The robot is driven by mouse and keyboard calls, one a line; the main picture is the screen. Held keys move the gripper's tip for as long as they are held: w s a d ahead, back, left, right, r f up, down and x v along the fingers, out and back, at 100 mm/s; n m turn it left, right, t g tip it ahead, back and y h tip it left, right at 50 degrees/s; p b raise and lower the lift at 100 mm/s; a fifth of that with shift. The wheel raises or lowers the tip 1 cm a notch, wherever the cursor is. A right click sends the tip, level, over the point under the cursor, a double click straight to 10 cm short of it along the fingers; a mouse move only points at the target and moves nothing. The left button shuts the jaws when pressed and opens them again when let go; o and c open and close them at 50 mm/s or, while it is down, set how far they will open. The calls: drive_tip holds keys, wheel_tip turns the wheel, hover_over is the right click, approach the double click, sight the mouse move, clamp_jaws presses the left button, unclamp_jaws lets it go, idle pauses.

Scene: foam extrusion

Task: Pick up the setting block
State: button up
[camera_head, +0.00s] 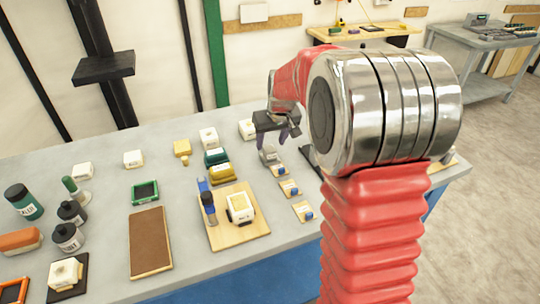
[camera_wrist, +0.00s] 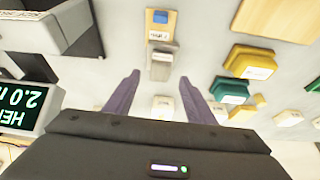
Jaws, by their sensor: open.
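No thing carries a readable name as the setting block. The likeliest is a small grey metal block with a pale top (camera_wrist: 161,64), just beyond the fingertips in the wrist view. It also shows in the head view (camera_head: 268,155), on the grey bench below my gripper. My gripper (camera_wrist: 160,80) is open, with its two purple fingers apart and nothing held between them. In the head view my gripper (camera_head: 279,137) hangs over the far right part of the bench. A white block (camera_wrist: 163,108) shows between the fingers in the wrist view, further off.
A yellow box (camera_head: 221,173) and a teal box (camera_head: 216,157) stand left of the metal block. Small cards with blue pieces (camera_head: 289,188) lie in front of it. A wooden board (camera_head: 225,238) bears a white block. A dark display (camera_wrist: 30,105) is at the wrist view's left.

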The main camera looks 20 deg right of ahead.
sight(270, 148)
drive_tip(key=shift+s+x, duration=0.1)
drive_tip(key=shift+x, duration=1.15)
drive_tip(key=shift+s+x, duration=0.15)
drive_tip(key=shift+x, duration=1.15)
drive_tip(key=shift+c, duration=0.5)
drive_tip(key=c, duration=0.8)
